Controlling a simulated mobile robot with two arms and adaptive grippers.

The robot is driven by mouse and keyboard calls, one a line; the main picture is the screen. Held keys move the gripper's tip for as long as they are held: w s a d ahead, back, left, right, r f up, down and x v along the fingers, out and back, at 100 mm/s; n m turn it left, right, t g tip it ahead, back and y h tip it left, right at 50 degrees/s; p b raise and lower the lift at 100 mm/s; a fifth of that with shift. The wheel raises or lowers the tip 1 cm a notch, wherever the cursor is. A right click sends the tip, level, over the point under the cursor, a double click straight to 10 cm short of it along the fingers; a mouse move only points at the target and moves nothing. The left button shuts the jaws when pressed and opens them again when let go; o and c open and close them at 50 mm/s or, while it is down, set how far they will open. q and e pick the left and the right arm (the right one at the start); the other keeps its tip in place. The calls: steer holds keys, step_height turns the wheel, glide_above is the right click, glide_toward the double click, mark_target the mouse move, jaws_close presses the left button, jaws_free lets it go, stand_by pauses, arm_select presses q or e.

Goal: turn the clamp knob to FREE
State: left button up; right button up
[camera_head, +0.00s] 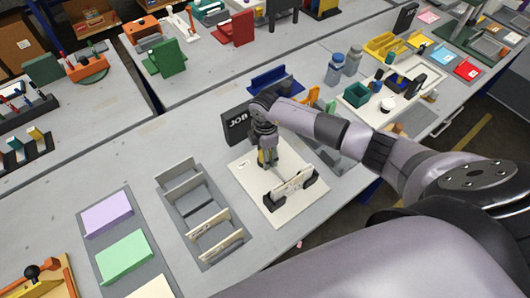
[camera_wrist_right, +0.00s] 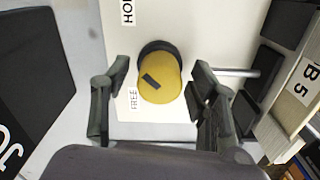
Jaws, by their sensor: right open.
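The clamp knob (camera_wrist_right: 172,88) is a yellow round cap with a short slanted black bar, on a black collar, in the right wrist view. The FREE label (camera_wrist_right: 134,98) is at its lower left and the HOLD label (camera_wrist_right: 127,12), partly cut off, is farther up on the white plate (camera_wrist_right: 220,22). I cannot tell exactly which label the bar points at. My right gripper (camera_wrist_right: 158,78) is open, with one finger on each side of the knob; contact is not clear. In the head view, my right gripper (camera_head: 267,156) is over the plate (camera_head: 285,212) and mostly hides the knob.
A black JOB panel (camera_head: 235,125) stands just behind the plate. A grey rack (camera_head: 195,205) stands to the left. Colored blocks and bottles are farther right.

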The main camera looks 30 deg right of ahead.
steer(key=c, duration=1.2)
steer(key=shift+o, duration=0.2)
steer(key=shift+n, duration=0.3)
steer(key=n+b, duration=0.2)
steer(key=n, duration=0.1)
steer(key=shift+w+f+n, duration=0.1)
steer(key=shift+n, duration=0.2)
steer(key=n+b, duration=0.2)
steer(key=n, duration=0.2)
steer(key=shift+n+b, duration=0.3)
steer(key=n+b, duration=0.3)
steer(key=n, duration=0.1)
steer(key=shift+n, duration=0.3)
steer(key=shift+n+b, duration=1.45)
steer(key=shift+n, duration=0.75)
steer(key=o, duration=1.2)
steer(key=shift+c, duration=0.2)
